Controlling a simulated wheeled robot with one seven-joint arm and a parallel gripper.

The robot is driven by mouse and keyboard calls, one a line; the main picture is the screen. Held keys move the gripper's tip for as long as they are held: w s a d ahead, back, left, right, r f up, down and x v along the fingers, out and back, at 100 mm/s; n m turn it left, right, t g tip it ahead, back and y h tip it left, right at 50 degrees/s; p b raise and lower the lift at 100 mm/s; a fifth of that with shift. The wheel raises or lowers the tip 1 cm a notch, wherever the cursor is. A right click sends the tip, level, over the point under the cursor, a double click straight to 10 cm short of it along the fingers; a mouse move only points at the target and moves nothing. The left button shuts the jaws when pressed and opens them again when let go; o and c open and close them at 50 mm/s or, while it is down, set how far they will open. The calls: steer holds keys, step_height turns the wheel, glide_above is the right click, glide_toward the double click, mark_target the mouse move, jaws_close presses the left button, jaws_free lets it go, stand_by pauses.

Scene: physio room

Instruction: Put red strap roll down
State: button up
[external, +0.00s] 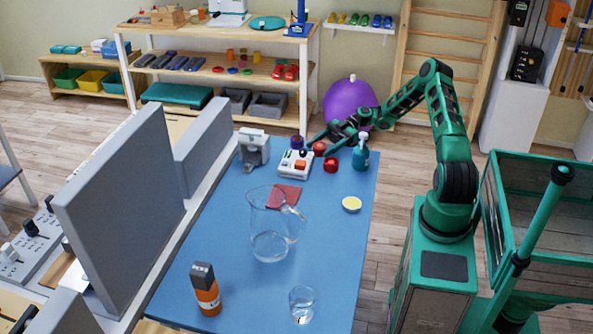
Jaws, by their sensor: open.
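A small red roll (319,148) is at the far end of the blue table (225,275). A second red round item (331,164) sits just in front of it; I cannot tell for certain which is the strap roll. My gripper (320,146) is open, low over the far end of the table, with its fingers around or just beside the farther red roll. At this size I cannot tell whether the fingers touch it.
Close by are a purple roll (297,142), a white device (295,164) and a teal spray bottle (361,151). The right middle of the table is mostly clear.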

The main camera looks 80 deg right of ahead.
steer(key=f+v, duration=0.1)
steer(key=v, duration=0.7)
steer(key=shift+s+d+r, duration=0.15)
steer(key=shift+s+d, duration=0.1)
steer(key=shift+d, duration=0.1)
steer(key=shift+o, duration=0.5)
steer(key=shift+s+d, duration=0.3)
steer(key=shift+d, duration=0.05)
